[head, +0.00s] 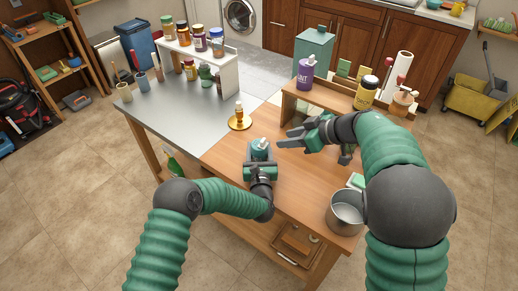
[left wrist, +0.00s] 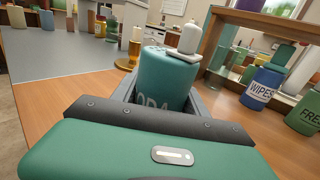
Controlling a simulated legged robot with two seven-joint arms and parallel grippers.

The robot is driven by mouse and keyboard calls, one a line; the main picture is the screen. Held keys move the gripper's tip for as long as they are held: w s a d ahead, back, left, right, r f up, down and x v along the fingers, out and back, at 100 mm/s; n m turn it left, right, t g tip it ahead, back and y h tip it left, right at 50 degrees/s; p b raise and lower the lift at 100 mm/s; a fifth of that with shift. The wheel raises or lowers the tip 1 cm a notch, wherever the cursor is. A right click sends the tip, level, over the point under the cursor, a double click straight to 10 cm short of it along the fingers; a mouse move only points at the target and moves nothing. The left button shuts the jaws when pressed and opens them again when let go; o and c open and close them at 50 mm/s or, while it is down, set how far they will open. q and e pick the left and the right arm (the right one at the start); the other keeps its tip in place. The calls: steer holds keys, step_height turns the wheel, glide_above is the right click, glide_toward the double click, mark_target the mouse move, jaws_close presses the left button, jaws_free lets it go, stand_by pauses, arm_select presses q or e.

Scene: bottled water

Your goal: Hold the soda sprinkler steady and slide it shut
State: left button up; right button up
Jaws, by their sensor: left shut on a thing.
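The soda sprinkler is a teal canister with pale lettering and a white top piece, upright on the wooden table; it shows in the head view (head: 260,144) and in the left wrist view (left wrist: 166,75). My left gripper (head: 260,155) is shut around its body, with a finger on each side in the left wrist view (left wrist: 165,98). The white top piece (left wrist: 190,40) stands up from the right part of the lid. My right gripper (head: 290,138) is to the right of the sprinkler, apart from it, with its fingers spread and nothing between them.
A wooden shelf (head: 325,103) with a purple bottle (head: 305,72) is at the back right. A metal pot (head: 346,212) sits near the front right. The grey tabletop at left is mostly clear.

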arm_select(q)
steer(key=shift+a, duration=0.35)
steer(key=o, duration=1.3)
steer(key=shift+o, duration=1.3)
steer(key=shift+d, duration=0.2)
steer(key=shift+s, duration=0.1)
